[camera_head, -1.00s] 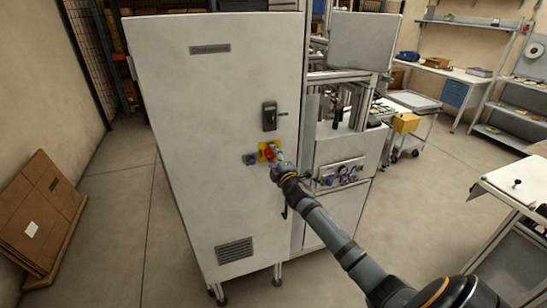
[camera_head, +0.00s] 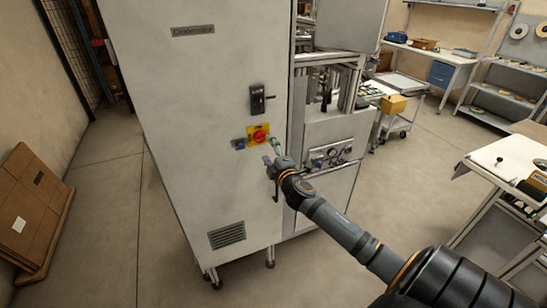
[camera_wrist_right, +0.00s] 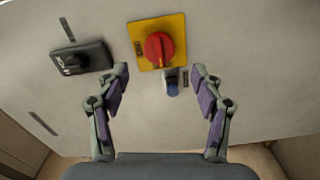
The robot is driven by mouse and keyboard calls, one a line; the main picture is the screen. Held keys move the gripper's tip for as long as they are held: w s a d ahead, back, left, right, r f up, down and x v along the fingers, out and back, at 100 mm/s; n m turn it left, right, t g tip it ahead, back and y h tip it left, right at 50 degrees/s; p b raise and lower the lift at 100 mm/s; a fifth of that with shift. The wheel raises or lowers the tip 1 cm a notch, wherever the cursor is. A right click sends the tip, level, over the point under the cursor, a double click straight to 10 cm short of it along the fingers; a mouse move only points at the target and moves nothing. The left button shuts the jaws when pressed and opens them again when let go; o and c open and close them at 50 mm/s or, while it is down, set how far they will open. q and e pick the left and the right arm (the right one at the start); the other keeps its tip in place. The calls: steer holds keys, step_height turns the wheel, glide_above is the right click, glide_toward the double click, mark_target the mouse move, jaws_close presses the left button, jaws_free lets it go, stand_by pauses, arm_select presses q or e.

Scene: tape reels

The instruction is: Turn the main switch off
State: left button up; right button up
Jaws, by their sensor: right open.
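The main switch is a red rotary knob (camera_head: 260,136) on a yellow plate, on the front of the tall light-grey cabinet (camera_head: 190,100). In the right wrist view the knob (camera_wrist_right: 158,48) shows whole, and its raised grip runs roughly up and down the picture. My right gripper (camera_head: 270,151) is open and empty in front of the cabinet, just lower right of the knob. In the wrist view its two fingers (camera_wrist_right: 160,72) are spread either side, below the knob, and no contact shows. My left gripper is not in view.
A black door handle (camera_head: 258,99) sits above the switch. A small blue-ended fitting (camera_head: 239,144) is left of it. A machine with a gauge panel (camera_head: 330,155) adjoins the cabinet at right. A white table (camera_head: 510,160) stands further right. Flat cardboard (camera_head: 35,215) leans at left.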

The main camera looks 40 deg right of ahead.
steer(key=v, duration=0.5)
steer(key=shift+s+a, duration=0.1)
steer(key=shift+s, duration=0.1)
steer(key=s+d+f+m+g+h+b, duration=0.1)
steer(key=s+d+f+m+g, duration=0.15)
steer(key=f, duration=0.85)
steer(key=s+d+f+m+g+b, duration=0.15)
steer(key=d+f, duration=0.25)
steer(key=f, duration=0.6)
steer(key=s+f+m+g+b, duration=0.1)
steer(key=s+f+g, duration=0.25)
steer(key=f, duration=0.65)
steer(key=s+f+m+g+b, duration=0.15)
steer(key=s+f, duration=0.35)
steer(key=f, duration=0.5)
steer(key=s+a+f+m+g+y+b, duration=0.1)
steer(key=s+a+f+m+g+y, duration=0.25)
steer(key=s+f, duration=1.25)
steer(key=s+a+f+m+g+b, duration=0.1)
steer(key=s+a+f+g, duration=0.1)
steer(key=s+a+f, duration=0.3)
steer(key=s+a+f+m+g+b, duration=0.1)
steer(key=s+a+f+m+g, duration=0.1)
steer(key=s+a+f, duration=0.4)
steer(key=s+a, duration=0.3)
steer(key=s, duration=0.3)
steer(key=shift+f+y, duration=0.25)
steer(key=shift+y, duration=0.1)
